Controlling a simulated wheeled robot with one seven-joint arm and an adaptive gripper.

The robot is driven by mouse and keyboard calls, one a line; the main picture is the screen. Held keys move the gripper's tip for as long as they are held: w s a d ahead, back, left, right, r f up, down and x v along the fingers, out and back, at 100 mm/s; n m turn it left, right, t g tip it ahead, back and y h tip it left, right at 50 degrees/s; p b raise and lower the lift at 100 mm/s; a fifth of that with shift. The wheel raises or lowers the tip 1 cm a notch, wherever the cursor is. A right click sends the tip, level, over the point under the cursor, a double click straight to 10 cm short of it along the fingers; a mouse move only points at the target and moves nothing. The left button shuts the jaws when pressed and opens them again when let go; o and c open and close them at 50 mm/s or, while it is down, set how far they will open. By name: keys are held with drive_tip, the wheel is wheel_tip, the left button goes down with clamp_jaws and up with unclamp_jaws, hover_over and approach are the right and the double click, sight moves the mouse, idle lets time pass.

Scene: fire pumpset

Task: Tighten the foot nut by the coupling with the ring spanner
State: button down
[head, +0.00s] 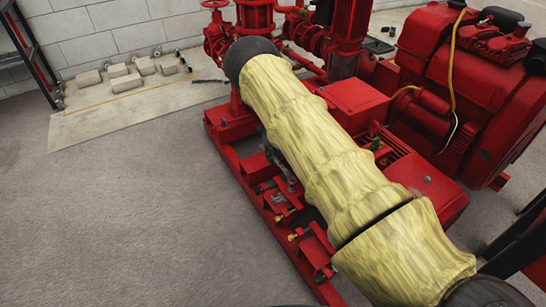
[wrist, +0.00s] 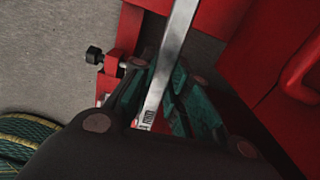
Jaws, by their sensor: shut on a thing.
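The ring spanner (wrist: 177,42) is a flat silver bar in the wrist view. It runs from between my gripper's fingers up out of the top edge, so its far ring end is out of sight. My gripper (wrist: 163,82) has dark green pads and is shut on the spanner's shank. In the head view my yellow-sleeved arm covers most of the gripper; a small dark green part of it (head: 271,154) shows beside the red base frame (head: 222,150). I cannot make out the foot nut or the coupling in either view.
A black-headed bolt (wrist: 94,54) sticks out of a red bracket left of my fingers. The red engine (head: 465,85) stands right of my arm, and red pump pipework (head: 255,15) stands behind. Several pale blocks (head: 125,83) lie at the back left. The left floor is clear.

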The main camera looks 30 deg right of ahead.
drive_tip(key=shift+f, duration=0.15)
drive_tip(key=shift+a+f+n+b, duration=0.2)
drive_tip(key=shift+a+f+n, duration=0.1)
drive_tip(key=shift+f, duration=0.2)
drive_tip(key=shift+a+f+n+b, duration=0.15)
drive_tip(key=shift+a+f+n, duration=0.1)
drive_tip(key=shift+f, duration=0.25)
drive_tip(key=shift+s+f+b, duration=0.1)
drive_tip(key=shift+f+b, duration=0.5)
drive_tip(key=shift+f, duration=0.7)
idle(0.8)
drive_tip(key=shift+a+n, duration=0.25)
drive_tip(key=shift+a, duration=0.1)
idle(0.7)
drive_tip(key=shift+r+p, duration=1.65)
drive_tip(key=shift+r, duration=0.9)
